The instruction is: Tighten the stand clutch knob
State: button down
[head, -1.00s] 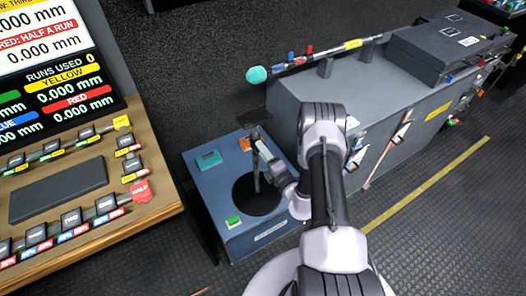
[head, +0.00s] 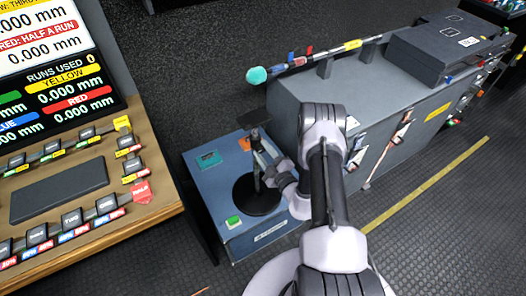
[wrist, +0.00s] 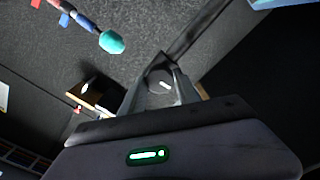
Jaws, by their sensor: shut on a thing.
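The stand has a round black base (head: 250,203) on a low blue-grey case, an upright post, and a small dark plate (head: 254,117) on top. My gripper (head: 262,160) reaches the post from the right, between base and plate. In the wrist view a dark round clutch knob (wrist: 158,78) with a white mark sits between my two fingers (wrist: 163,90). The fingers are shut on it. In the head view the knob is hidden by the gripper.
On the low case (head: 212,225) lie a teal box (head: 208,160), an orange item (head: 245,143) and a green button block (head: 233,221). A wooden console (head: 150,205) stands left. A long grey cabinet (head: 380,100) stands behind right, with a teal-tipped microphone pole (head: 257,75) on top.

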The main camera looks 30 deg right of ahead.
jog(key=shift+w+r+m, duration=0.1)
jog(key=shift+r+m, duration=0.1)
jog(key=shift+m, duration=0.3)
dwell(0.3)
jog(key=c, duration=0.9)
grip_release()
jog(key=shift+f, duration=0.1)
